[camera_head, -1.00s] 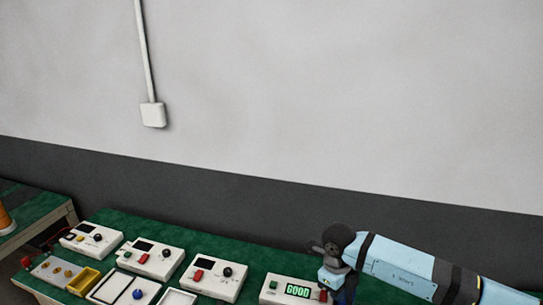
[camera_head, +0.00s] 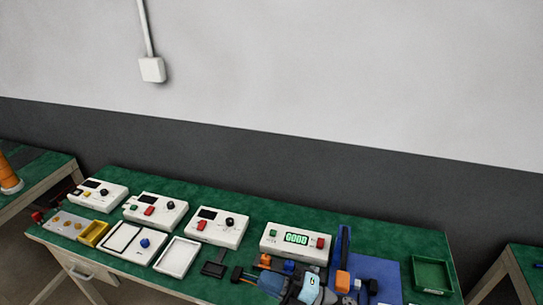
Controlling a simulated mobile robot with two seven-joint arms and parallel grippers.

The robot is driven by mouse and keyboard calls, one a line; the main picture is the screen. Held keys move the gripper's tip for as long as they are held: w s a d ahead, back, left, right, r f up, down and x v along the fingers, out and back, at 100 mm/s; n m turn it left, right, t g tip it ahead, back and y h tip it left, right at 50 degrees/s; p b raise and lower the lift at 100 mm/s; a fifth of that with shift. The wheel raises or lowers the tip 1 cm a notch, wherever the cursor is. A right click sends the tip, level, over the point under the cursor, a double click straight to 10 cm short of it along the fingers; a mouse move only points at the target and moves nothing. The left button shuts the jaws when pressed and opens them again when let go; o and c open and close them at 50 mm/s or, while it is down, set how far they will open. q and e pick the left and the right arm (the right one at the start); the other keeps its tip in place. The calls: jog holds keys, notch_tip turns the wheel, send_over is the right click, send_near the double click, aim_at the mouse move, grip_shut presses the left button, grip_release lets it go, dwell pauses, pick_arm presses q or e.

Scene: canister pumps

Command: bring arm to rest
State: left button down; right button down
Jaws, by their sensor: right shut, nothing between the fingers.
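My right arm (camera_head: 310,288) shows at the bottom edge of the head view, pale blue with dark joints, low in front of the green table. My right gripper (camera_head: 240,274) points left, dark and small; its jaws are shut with nothing between them. My left arm and gripper do not show.
The green table (camera_head: 345,205) carries several white devices with knobs and buttons, a yellow tray (camera_head: 92,233), a white tray (camera_head: 177,257), a blue mat (camera_head: 388,278) and a green tray (camera_head: 432,275). Other tables stand at left and right. The table's back strip is clear.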

jog(key=d+f+m+t+h, duration=0.5)
jog(key=d+m+t+h, duration=0.3)
jog(key=m, duration=0.5)
jog(key=s+d+f+m+g+h, duration=0.3)
jog(key=s+d+f+m+h, duration=0.5)
jog(key=s+d+f+m, duration=0.4)
notch_tip(320, 180, down, 3)
jog(key=shift+s+d+f+m+g+h, duration=0.1)
jog(key=shift+s+d+m+g+h, duration=0.05)
jog(key=shift+m+g+h, duration=0.2)
